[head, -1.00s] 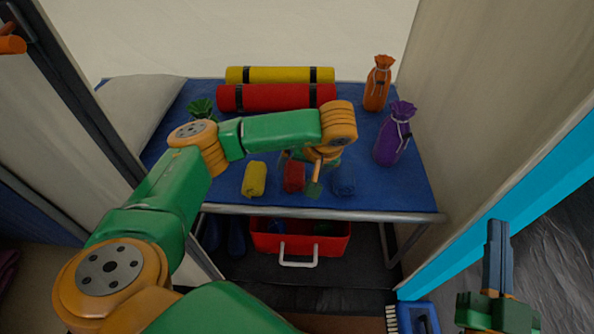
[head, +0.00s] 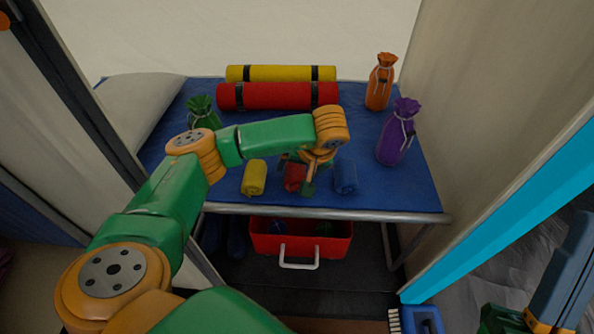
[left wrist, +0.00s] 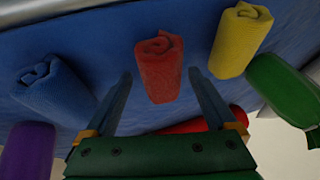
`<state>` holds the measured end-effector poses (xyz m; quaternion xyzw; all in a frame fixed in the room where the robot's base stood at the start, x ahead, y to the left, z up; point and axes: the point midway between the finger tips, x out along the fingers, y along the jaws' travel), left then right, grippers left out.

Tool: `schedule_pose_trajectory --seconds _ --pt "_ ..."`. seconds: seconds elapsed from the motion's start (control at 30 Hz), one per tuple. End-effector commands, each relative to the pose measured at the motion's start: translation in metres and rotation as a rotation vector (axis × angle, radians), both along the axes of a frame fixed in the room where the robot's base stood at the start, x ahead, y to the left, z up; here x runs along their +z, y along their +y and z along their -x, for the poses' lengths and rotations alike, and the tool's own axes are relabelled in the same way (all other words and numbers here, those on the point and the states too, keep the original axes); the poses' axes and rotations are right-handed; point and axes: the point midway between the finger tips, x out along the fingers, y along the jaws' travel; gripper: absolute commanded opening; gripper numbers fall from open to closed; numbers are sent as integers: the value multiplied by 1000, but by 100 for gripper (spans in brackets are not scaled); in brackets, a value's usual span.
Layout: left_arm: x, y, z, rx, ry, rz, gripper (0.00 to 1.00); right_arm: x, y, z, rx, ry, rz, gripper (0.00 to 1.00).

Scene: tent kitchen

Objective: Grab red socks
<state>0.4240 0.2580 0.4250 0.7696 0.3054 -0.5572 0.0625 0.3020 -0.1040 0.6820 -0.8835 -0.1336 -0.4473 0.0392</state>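The rolled red socks (head: 295,178) lie near the front edge of the blue-topped table (head: 225,197), between the rolled yellow socks (head: 254,177) and the rolled blue socks (head: 345,177). My left gripper (head: 309,186) is over the red socks and partly covers them. In the left wrist view the left gripper (left wrist: 160,74) is open, with the red socks (left wrist: 159,68) between the lines of its two fingers, and gaps show on both sides. My right gripper (head: 572,265) is at the lower right edge, partly cut off, and its opening cannot be made out.
Red and yellow rolls (head: 278,96) lie at the back. Green (head: 203,113), orange (head: 380,82) and purple (head: 397,132) tied bags stand on the table. A red crate (head: 262,243) sits below. Tent walls close in both sides.

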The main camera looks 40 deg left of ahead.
Motion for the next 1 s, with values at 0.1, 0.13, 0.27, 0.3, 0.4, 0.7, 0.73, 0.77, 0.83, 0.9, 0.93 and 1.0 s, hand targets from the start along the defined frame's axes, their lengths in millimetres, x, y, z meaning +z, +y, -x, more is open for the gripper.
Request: schedule_pose_trajectory --seconds 0.1,0.13,0.27,0.3,0.4,0.7,0.73,0.77,0.83,0.9,0.93,1.0 --pt "0 0 0 0 0 0 54 4 0 0 0 1 0 0" --pt "0 0 0 0 0 0 46 5 0 0 0 1 0 0" --pt "0 0 0 0 0 0 23 5 0 0 1 1 1 0" --pt "0 0 0 0 0 0 23 5 0 0 1 1 1 0" --pt "0 0 0 0 0 0 23 5 0 0 1 1 1 0" --pt "11 0 0 0 0 0 23 -23 2 -29 -20 194 47 0" --pt "14 0 0 0 0 0 23 -29 3 -35 -25 239 58 0" --pt "17 0 0 0 0 0 23 -36 3 -42 -29 292 70 0" --pt "24 0 0 0 -1 -1 23 -58 3 -57 -41 431 104 0" --pt "33 0 0 0 -1 -1 23 -87 1 -70 -56 594 141 0" --pt "37 0 0 0 -1 -1 23 -100 0 -74 -62 669 159 0" --pt "47 -5 8 -4 -2 1 23 -135 -4 -79 -76 848 199 0"
